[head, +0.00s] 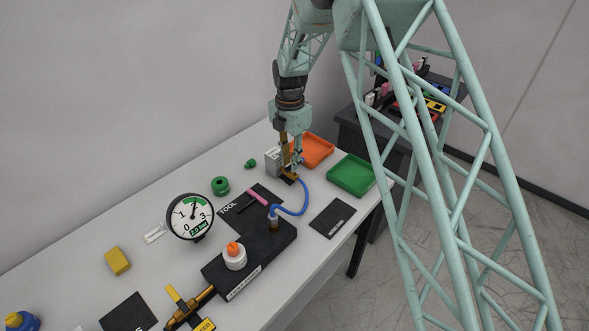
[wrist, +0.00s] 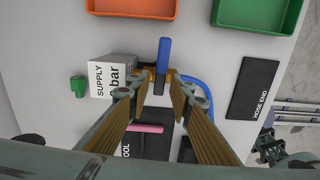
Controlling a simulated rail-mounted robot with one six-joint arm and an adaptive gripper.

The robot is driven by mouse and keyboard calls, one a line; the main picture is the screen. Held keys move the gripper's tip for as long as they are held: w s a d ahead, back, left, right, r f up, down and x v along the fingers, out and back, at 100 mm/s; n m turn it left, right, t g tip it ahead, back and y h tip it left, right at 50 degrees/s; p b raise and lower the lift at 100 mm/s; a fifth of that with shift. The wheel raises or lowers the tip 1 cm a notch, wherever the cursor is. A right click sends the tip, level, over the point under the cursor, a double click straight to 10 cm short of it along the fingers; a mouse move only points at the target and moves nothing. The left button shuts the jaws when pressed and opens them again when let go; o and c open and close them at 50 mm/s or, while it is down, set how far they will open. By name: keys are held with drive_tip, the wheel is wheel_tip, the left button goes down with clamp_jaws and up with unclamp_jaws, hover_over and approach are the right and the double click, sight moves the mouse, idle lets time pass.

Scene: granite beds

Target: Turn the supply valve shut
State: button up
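The supply valve is next to a grey box labelled SUPPLY bar (wrist: 112,76), which also shows in the head view (head: 272,161). A blue lever handle (wrist: 164,52) points straight up the wrist picture, away from my gripper. My gripper (wrist: 161,88) is open, its two tan fingers spread on either side of the lever's near end. I cannot tell whether either finger touches it. In the head view my gripper (head: 292,164) points down beside the grey box and hides most of the valve. A blue hose (wrist: 203,88) runs from the valve to a black block (head: 262,247).
An orange tray (head: 316,149) and a green tray (head: 352,176) lie just beyond the valve. A dark HOSE END pad (wrist: 252,88) is to the right. A TOOL mat with a pink-handled tool (head: 257,197) and a round pressure gauge (head: 190,216) stand nearer.

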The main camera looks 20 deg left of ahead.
drive_tip(key=shift+r+p, duration=0.85)
drive_tip(key=shift+r, duration=1.6)
wheel_tip(320, 180, up, 12)
